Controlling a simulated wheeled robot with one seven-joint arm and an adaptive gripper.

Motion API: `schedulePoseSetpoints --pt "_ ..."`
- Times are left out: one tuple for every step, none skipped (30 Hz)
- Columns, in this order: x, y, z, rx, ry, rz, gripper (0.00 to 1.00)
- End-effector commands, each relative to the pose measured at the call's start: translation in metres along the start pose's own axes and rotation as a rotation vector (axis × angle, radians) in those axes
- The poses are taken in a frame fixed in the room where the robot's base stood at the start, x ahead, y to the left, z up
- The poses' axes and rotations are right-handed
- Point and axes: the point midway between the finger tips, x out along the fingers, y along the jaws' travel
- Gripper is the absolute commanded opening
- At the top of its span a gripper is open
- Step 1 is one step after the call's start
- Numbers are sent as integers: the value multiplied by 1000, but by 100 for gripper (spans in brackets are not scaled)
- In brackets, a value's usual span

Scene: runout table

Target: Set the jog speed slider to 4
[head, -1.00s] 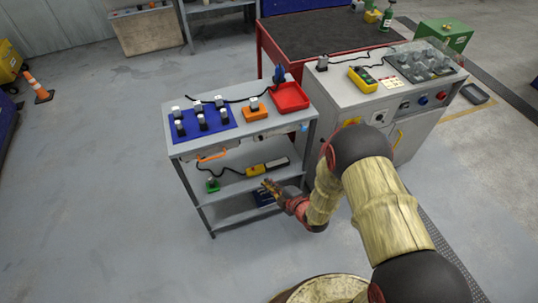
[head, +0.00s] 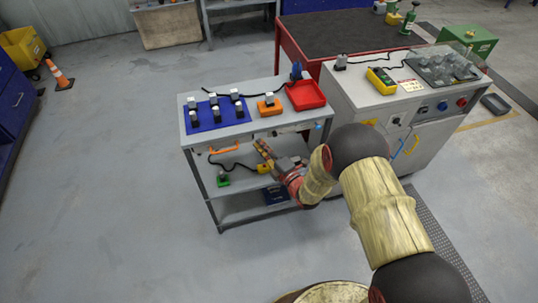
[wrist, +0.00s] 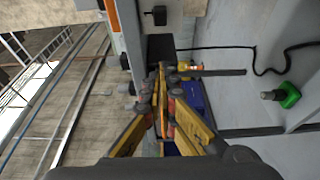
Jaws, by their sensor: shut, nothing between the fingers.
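I cannot make out the jog speed slider or its setting in either view. A grey front panel (head: 290,131) runs under the edge of the grey bench top, and its details are too small to read. My gripper (head: 262,148) is shut and empty, in front of the bench just below its top edge. In the wrist view my gripper's fingertips (wrist: 160,72) are together, pointing toward the bench. A yellow and black device (head: 264,168) on the shelf is partly hidden behind my gripper; its yellow part also shows in the wrist view (wrist: 184,66).
The bench top holds a blue mat (head: 215,113) with several switches, an orange block (head: 268,109) and a red tray (head: 306,95). A green-based button (head: 223,181) stands on the shelf. A grey cabinet (head: 385,115) stands close on the right. Floor at left is clear.

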Motion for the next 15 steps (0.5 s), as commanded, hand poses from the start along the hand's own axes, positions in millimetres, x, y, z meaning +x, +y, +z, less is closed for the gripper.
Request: schedulePoseSetpoints --pt "8 -2 -1 0 2 0 0" --pt "11 -2 1 0 1 0 0" --pt "6 -2 10 0 -5 0 0" --pt "5 -2 14 0 -4 -1 0" --pt "3 -2 18 0 -4 -1 0" --pt "1 -1 22 0 -4 -1 0" --pt "0 -1 25 0 -3 0 0" --pt "-1 -1 28 0 -3 -1 0" --pt "-2 -1 31 1 -3 -1 0" --pt "-2 -1 33 1 -3 -1 0" --pt "-3 -1 34 1 -2 -1 0" --pt "-4 -1 36 1 -1 -1 0" --pt "-4 0 36 0 -1 -1 0" --pt "-4 0 37 0 -1 -1 0" --pt "-5 0 38 0 -1 -1 0"
